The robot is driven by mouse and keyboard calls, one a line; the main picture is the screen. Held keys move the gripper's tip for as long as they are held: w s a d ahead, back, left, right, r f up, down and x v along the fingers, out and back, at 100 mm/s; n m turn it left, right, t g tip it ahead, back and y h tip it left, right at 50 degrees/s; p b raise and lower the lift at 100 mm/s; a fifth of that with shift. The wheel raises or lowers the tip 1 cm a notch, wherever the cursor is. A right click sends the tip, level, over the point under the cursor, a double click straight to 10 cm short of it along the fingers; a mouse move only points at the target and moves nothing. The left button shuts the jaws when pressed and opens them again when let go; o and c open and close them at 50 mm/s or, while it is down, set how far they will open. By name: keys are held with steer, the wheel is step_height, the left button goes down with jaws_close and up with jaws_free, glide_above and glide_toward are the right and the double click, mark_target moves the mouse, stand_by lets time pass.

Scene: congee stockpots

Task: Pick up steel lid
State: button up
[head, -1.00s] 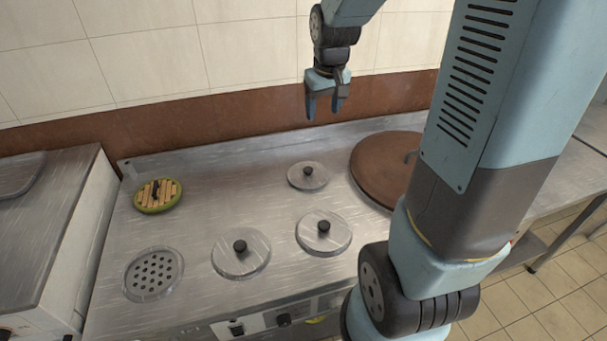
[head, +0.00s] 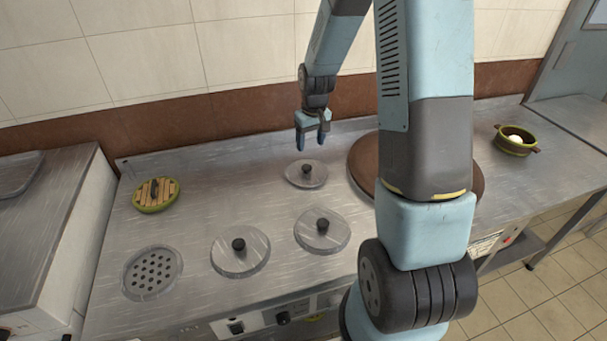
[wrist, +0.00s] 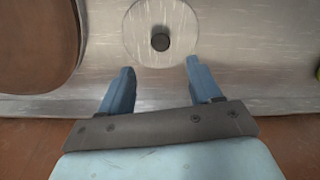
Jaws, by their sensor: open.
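Three round steel lids with black knobs sit on the steel counter (head: 190,235): a small back lid (head: 318,179), a front right lid (head: 335,238) and a front left lid (head: 257,258). I cannot tell from the pictures which one the task means. My gripper (head: 312,140) is open and empty, pointing down above the back lid, seemingly a little behind its knob. In the wrist view a steel lid (wrist: 137,42) lies beyond my open fingertips (wrist: 160,72), its black knob centred between them and apart from them.
A large brown round lid (head: 363,165) lies right of the back lid, partly hidden by my arm. A green-rimmed slatted round piece (head: 145,208) and a perforated round plate (head: 134,287) are at left. A green pot (head: 511,149) stands far right. The wall rises behind the counter.

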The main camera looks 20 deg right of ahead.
glide_above(307, 167)
steer(key=s, duration=0.1)
step_height(307, 167, down, 6)
steer(key=shift+s+d+f, duration=0.1)
steer(key=shift+s+f, duration=0.05)
steer(key=shift+f, duration=0.05)
steer(key=shift+w+f, duration=0.2)
steer(key=shift+f, duration=0.6)
steer(key=shift+w+f, duration=0.2)
steer(key=shift+f, duration=0.65)
steer(key=shift+w+f, duration=0.2)
steer(key=shift+f, duration=0.6)
steer(key=shift+c, duration=0.4)
steer(key=c, duration=1)
steer(key=shift+c, duration=0.2)
